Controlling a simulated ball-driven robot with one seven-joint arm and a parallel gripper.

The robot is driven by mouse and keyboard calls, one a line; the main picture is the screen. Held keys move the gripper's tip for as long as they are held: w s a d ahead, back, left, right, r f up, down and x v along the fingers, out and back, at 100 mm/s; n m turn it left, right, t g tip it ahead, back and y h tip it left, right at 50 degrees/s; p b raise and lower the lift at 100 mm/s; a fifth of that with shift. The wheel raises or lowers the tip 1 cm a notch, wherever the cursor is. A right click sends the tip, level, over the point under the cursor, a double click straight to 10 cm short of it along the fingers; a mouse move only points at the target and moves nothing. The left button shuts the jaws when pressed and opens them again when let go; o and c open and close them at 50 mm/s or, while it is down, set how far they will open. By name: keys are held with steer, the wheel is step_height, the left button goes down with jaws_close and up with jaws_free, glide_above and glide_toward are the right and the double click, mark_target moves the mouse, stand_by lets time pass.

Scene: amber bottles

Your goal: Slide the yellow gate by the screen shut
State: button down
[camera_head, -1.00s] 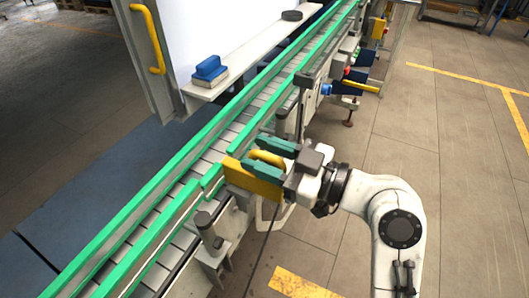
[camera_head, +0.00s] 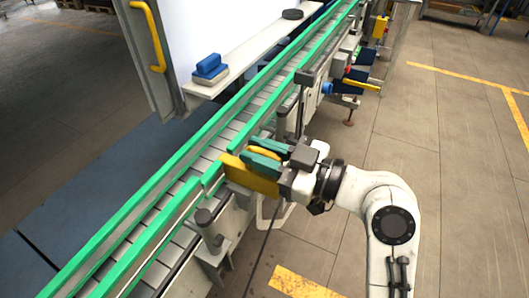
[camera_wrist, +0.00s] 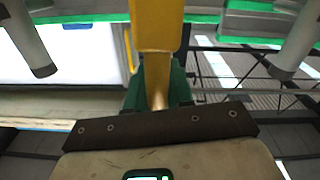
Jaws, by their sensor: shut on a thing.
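The yellow gate (camera_head: 250,176) is a flat plate at the near side of the conveyor (camera_head: 205,165), by a break in the near green rail. Its yellow handle (camera_head: 259,151) shows between the green fingers of my gripper (camera_head: 262,155). My gripper is shut on this handle. The white screen (camera_head: 225,30) stands beyond the conveyor.
A ledge (camera_head: 255,52) under the screen holds a blue block (camera_head: 209,69) and a dark round puck (camera_head: 292,14). Grey posts (camera_head: 207,225) stick out on the conveyor's near side. Another yellow handle (camera_head: 152,35) is on the screen's frame. The floor at right is clear.

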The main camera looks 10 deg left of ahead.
mark_target(280, 159)
steer(key=b+x, duration=0.2)
steer(key=x, duration=0.3)
steer(key=shift+w+a, duration=0.15)
steer(key=shift+w, duration=0.15)
steer(key=shift+r, duration=0.15)
steer(key=c, duration=1.4)
jaws_free()
steer(key=o, duration=0.3)
steer(key=shift+a, duration=0.15)
steer(key=b+v, duration=0.2)
steer(key=v, duration=0.8)
steer(key=shift+s+d, duration=0.2)
steer(key=shift+d, duration=0.15)
